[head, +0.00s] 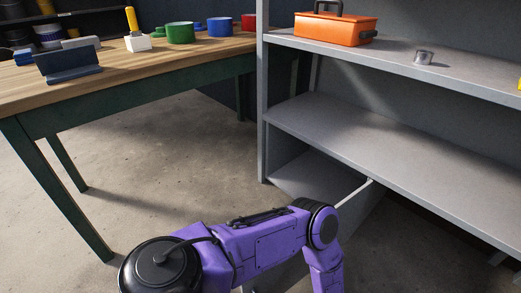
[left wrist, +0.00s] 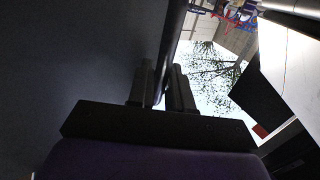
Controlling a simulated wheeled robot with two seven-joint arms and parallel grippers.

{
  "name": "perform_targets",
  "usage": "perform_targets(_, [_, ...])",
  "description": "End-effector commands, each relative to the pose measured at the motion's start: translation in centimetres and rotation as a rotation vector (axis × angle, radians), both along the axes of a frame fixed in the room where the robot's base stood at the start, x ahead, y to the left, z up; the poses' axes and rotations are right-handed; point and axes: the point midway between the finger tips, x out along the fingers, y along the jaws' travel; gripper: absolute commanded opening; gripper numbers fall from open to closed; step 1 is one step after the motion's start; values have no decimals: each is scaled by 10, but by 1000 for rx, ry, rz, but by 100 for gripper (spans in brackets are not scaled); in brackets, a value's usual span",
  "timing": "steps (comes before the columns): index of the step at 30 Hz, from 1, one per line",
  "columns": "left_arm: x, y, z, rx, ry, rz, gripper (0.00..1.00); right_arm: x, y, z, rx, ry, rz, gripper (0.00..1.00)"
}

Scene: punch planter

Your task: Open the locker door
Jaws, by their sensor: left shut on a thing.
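The grey locker stands at the right in the head view, with a compartment (head: 305,176) under its shelves. What looks like the locker door (head: 356,222) stands out from under the lower shelf, its pale top edge running toward my purple left arm. The door seems at least partly open; my arm hides much of it. In the left wrist view, my left gripper (left wrist: 162,84) is shut on a narrow dark bar or edge, seemingly the door's handle. A broad dark panel (left wrist: 75,55) fills the left of that view. My right gripper is not in view.
Concrete floor between bench and locker is clear.

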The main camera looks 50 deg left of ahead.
Motion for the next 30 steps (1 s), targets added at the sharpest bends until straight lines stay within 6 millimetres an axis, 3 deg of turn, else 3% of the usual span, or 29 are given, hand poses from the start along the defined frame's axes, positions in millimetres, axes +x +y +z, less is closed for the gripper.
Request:
perform_targets(4, [-3, 0, -1, -1, 8, 1, 0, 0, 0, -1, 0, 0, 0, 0])
perform_targets(5, [-3, 0, -1, -1, 8, 1, 29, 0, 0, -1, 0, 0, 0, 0])
perform_targets(6, [-3, 0, -1, -1, 7, 0, 35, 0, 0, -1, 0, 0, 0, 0])
perform_targets(20, [1, -2, -1, 0, 0, -3, 35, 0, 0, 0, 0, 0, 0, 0])
perform_targets(23, [9, -13, -1, 1, -3, -6, 35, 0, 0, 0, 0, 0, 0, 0])
perform_targets(30, [40, -62, -3, 1, -4, -7, 35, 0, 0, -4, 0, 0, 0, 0])
